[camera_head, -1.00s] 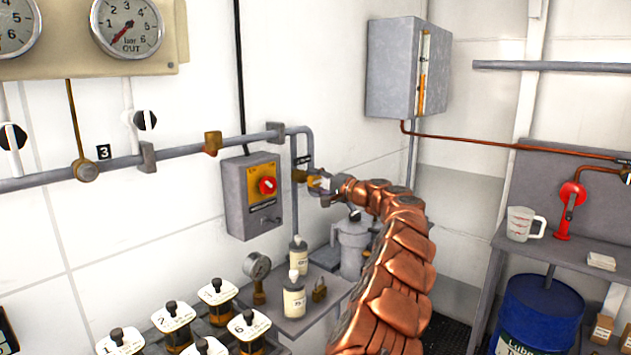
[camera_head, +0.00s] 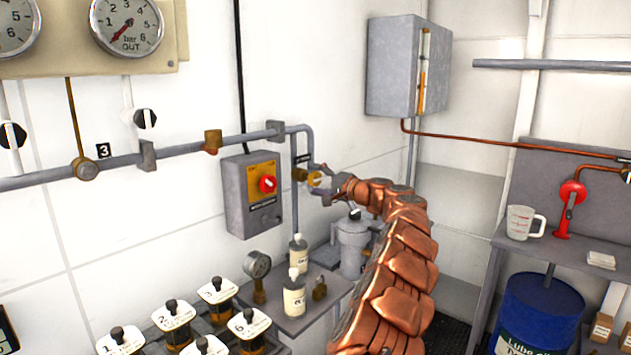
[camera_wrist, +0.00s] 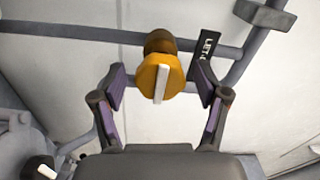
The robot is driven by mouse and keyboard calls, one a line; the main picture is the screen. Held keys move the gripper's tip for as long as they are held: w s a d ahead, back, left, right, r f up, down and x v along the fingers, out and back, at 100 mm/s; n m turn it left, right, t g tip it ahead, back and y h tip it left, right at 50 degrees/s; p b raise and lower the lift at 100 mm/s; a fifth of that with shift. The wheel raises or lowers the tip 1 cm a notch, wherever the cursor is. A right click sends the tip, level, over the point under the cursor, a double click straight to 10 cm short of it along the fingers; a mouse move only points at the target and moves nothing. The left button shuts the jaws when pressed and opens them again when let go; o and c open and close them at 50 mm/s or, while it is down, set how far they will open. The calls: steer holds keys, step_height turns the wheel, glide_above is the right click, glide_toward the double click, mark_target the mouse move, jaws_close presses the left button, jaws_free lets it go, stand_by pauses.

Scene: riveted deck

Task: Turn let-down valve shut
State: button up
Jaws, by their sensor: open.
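The let-down valve is a yellow knob (camera_wrist: 154,79) with a white bar on its face, mounted on a brass fitting on the grey pipe. A black tag reading "LET-" (camera_wrist: 207,48) hangs beside it. The white bar stands almost upright in the wrist view. In the head view the yellow knob (camera_head: 314,178) sits on the downpipe right of the grey switch box. My gripper (camera_wrist: 160,104) is open, its fingers on either side of the knob and apart from it. In the head view my gripper (camera_head: 325,182) is just right of the knob, partly hiding it.
A grey box with a red switch (camera_head: 267,184) is left of the valve. A grey canister (camera_head: 352,245) stands below my gripper. White bottles (camera_head: 294,295) and a small gauge (camera_head: 257,265) are on the lower shelf. A grey cabinet (camera_head: 392,70) hangs above.

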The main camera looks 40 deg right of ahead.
steer(key=v, duration=1.1)
steer(key=shift+s, duration=0.3)
steer(key=shift+d, duration=0.1)
